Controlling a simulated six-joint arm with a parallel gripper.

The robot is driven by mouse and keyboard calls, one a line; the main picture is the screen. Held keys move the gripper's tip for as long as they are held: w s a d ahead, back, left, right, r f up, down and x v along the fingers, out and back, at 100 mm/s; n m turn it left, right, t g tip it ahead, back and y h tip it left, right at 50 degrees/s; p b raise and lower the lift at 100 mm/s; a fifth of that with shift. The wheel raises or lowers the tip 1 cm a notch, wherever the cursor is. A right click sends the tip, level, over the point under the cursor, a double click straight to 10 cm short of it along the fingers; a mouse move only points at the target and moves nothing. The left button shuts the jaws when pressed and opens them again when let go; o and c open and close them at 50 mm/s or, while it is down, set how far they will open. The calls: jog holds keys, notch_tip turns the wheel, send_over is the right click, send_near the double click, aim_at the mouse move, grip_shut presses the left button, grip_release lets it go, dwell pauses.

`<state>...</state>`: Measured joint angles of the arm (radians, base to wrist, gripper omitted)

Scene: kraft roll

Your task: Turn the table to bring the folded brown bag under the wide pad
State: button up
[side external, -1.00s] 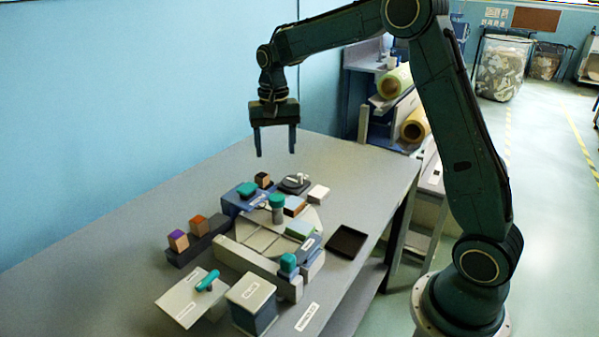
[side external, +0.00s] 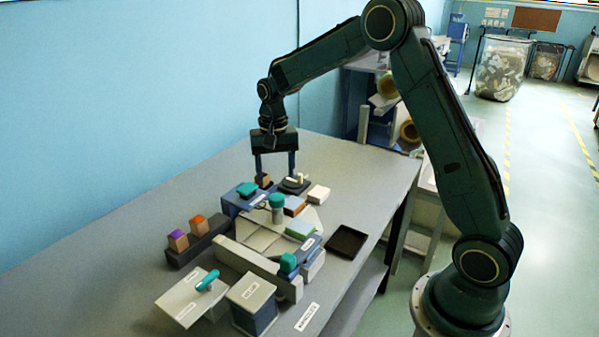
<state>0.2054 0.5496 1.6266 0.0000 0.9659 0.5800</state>
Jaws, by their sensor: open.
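The round table (side external: 258,240) is pale, divided into sectors, with a teal-capped post (side external: 277,205) standing at its middle. A brown-sided piece (side external: 295,206) sits at its far right edge; I cannot tell whether it is the folded brown bag. A light green flat piece (side external: 300,229) lies at its right side. I cannot pick out the wide pad for sure; blue housings stand at the table's far left (side external: 235,205) and right (side external: 310,246). My gripper (side external: 275,175) is open and points down beyond the table, its fingers near a small brown block (side external: 264,181). Nothing is clearly held.
A dark rack (side external: 197,250) holds purple- and orange-topped blocks at left. A pale plate with a teal handle (side external: 207,281), a labelled box (side external: 254,300) and a teal-knobbed bar (side external: 288,263) stand in front. A black tray (side external: 347,241) lies right.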

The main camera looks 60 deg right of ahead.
aim_at(277, 197)
notch_tip(277, 197, down, 7)
jog(key=shift+f, duration=0.2)
dwell(0.4)
grip_shut()
